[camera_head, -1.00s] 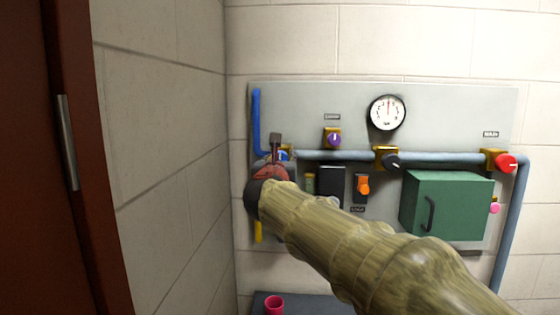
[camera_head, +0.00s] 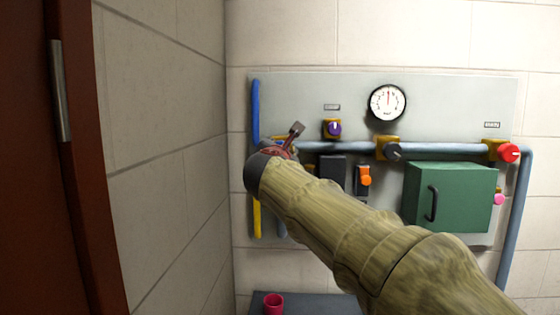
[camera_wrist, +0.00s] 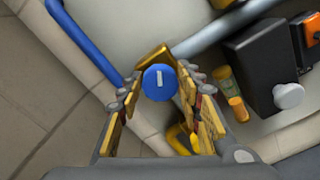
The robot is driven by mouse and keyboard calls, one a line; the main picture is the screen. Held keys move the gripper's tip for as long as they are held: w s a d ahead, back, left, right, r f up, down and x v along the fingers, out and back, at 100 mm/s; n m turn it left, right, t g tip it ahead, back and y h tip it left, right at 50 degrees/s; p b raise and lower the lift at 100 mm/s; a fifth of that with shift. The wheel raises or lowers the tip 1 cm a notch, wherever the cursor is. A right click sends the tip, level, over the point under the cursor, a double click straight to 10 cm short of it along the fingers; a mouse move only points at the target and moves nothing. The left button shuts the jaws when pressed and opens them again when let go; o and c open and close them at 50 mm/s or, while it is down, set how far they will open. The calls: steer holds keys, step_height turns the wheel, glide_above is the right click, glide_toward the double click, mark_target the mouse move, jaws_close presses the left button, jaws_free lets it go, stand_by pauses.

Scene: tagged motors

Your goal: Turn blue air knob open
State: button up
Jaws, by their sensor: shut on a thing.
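The blue knob (camera_wrist: 158,82) has a white mark on its face and sits on a yellow valve body (camera_wrist: 154,58). In the wrist view it lies between the two fingers of my gripper (camera_wrist: 160,92), which is shut on it. The white mark runs nearly upright in the wrist view. In the head view my gripper (camera_head: 281,150) is at the left end of the pipe, and my gripper and wrist hide the knob there.
A blue pipe (camera_head: 256,110) rises left of the knob, beside the brick side wall (camera_head: 165,150).

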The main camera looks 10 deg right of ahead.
steer(key=m+b, duration=0.6)
steer(key=m, duration=0.1)
steer(key=m+b, duration=0.3)
steer(key=m, duration=0.1)
steer(key=shift+d+f, duration=0.1)
steer(key=shift+f, duration=0.2)
steer(key=shift+m, duration=0.4)
steer(key=o, duration=1.1)
steer(key=shift+o, duration=0.2)
steer(key=shift+s+r, duration=0.1)
steer(key=v, duration=1.2)
